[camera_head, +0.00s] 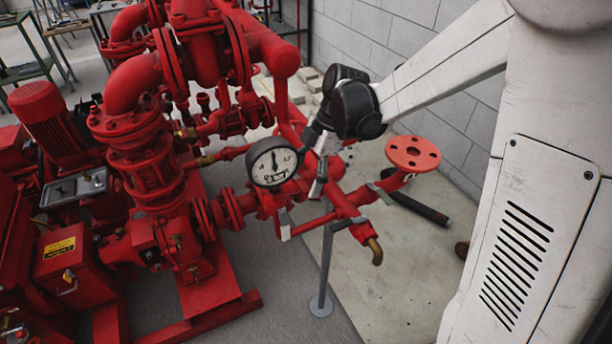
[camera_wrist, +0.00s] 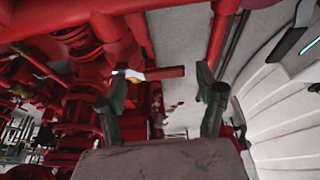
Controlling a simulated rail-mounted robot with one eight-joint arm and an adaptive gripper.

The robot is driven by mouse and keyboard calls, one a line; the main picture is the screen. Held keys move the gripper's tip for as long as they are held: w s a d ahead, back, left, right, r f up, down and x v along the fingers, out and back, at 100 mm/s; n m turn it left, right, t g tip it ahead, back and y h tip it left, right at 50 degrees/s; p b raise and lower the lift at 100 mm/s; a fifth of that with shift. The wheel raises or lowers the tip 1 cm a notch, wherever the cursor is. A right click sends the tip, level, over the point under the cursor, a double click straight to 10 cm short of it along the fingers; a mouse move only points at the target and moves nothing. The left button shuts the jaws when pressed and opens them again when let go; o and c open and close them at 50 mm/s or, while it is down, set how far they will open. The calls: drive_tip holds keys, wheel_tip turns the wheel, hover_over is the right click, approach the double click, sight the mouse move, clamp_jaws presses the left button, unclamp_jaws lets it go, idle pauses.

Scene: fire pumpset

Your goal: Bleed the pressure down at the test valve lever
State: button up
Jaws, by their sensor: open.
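A red test pipe (camera_head: 345,205) ends in a brass downturned spout (camera_head: 376,250). A flat grey lever (camera_head: 348,223) sits on the pipe just before the spout; I take it for the test valve lever. A similar grey piece (camera_head: 285,226) hangs to the left, below the round pressure gauge (camera_head: 272,162). My gripper (camera_head: 318,188) points down beside the gauge, above the pipe, and partly hides it. In the wrist view my gripper (camera_wrist: 162,98) has its two fingers wide apart, with nothing clearly held. A red pipe (camera_wrist: 157,72) shows beyond them. I cannot pick out the lever there.
The red pump assembly (camera_head: 150,165) fills the left. A thin grey post (camera_head: 325,265) stands below. Floor (camera_head: 420,270) is open in front; a block wall (camera_head: 400,40) is behind.

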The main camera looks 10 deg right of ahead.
drive_tip(key=shift+r, duration=0.1)
drive_tip(key=v, duration=1.1)
drive_tip(key=shift+d+r, duration=0.25)
drive_tip(key=shift+r, duration=0.1)
drive_tip(key=s+d+m+t+h, duration=0.2)
drive_tip(key=s+m+t, duration=0.2)
drive_tip(key=s+m, duration=0.5)
drive_tip(key=s+d+m+t+h, duration=0.2)
drive_tip(key=s+m+t, duration=0.2)
drive_tip(key=s+m, duration=0.5)
drive_tip(key=r+m, duration=0.1)
drive_tip(key=m, duration=0.2)
drive_tip(key=shift+s, duration=0.3)
